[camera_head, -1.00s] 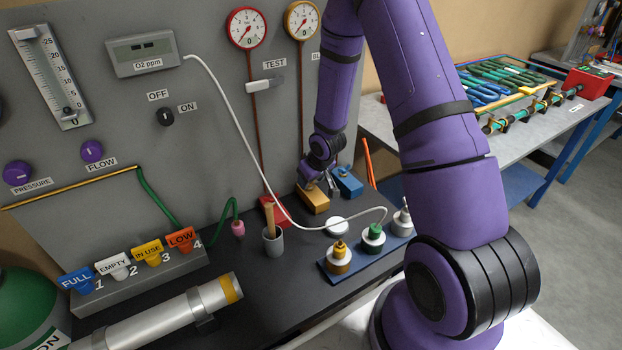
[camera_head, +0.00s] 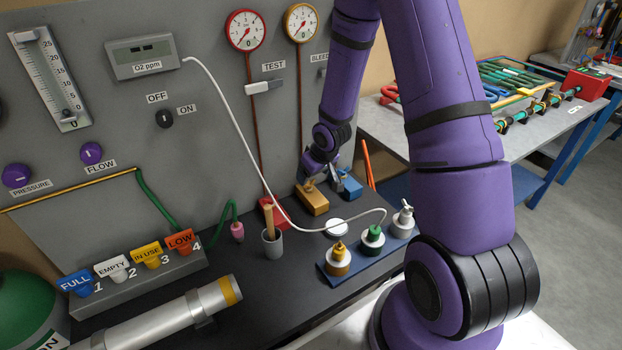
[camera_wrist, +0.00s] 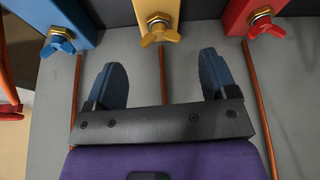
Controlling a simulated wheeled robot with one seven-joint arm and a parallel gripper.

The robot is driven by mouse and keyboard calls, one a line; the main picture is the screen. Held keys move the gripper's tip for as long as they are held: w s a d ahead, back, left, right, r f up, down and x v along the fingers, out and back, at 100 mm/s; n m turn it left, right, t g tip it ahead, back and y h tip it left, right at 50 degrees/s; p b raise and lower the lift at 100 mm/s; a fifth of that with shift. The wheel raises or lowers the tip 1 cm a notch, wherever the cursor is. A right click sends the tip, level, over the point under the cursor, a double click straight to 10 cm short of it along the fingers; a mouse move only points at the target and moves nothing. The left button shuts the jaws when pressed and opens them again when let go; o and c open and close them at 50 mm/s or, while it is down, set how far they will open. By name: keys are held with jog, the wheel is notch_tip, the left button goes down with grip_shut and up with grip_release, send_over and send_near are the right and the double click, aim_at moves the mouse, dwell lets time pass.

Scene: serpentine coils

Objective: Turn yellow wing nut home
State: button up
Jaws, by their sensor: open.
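The yellow block (camera_head: 314,203) stands at the foot of the grey panel, between the red block and the blue block. In the wrist view, the yellow wing nut (camera_wrist: 158,37) sits on a brass hex fitting at the end of this block, wings spread roughly sideways. My gripper (camera_wrist: 162,66) is open and empty, its two blue-grey fingers apart on either side of the wing nut's line and short of it. No contact shows. In the head view my gripper (camera_head: 322,184) is over the yellow block and largely covers the wing nut.
The blue block with a blue wing nut (camera_wrist: 58,41) and the red block with a red wing nut (camera_wrist: 266,27) flank the yellow one closely. Copper-coloured pipes (camera_wrist: 249,95) run along the panel. A white cable (camera_head: 235,115), a cup (camera_head: 272,246) and a blue fitting tray (camera_head: 335,277) are nearby.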

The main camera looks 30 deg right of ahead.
jog(key=v, duration=0.6)
jog(key=shift+r, duration=0.3)
jog(key=shift+s, duration=0.1)
jog(key=s+a+r+h, duration=0.1)
jog(key=s+r, duration=0.2)
jog(key=r, duration=0.4)
jog(key=s+a+r+m+h, duration=0.1)
jog(key=s+r, duration=0.2)
jog(key=r, duration=0.4)
jog(key=s+a+r+h, duration=0.1)
jog(key=s+r, duration=0.2)
jog(key=r, duration=0.4)
jog(key=s+a+r+y, duration=0.1)
jog(key=s+a+r, duration=0.1)
jog(key=s+r, duration=0.3)
jog(key=s+a+r+y, duration=0.1)
jog(key=s+a+r, duration=0.2)
jog(key=s, duration=0.9)
jog(key=shift+s+a+r+t, duration=0.25)
jog(key=shift+a+r+t, duration=0.05)
jog(key=shift+r, duration=0.65)
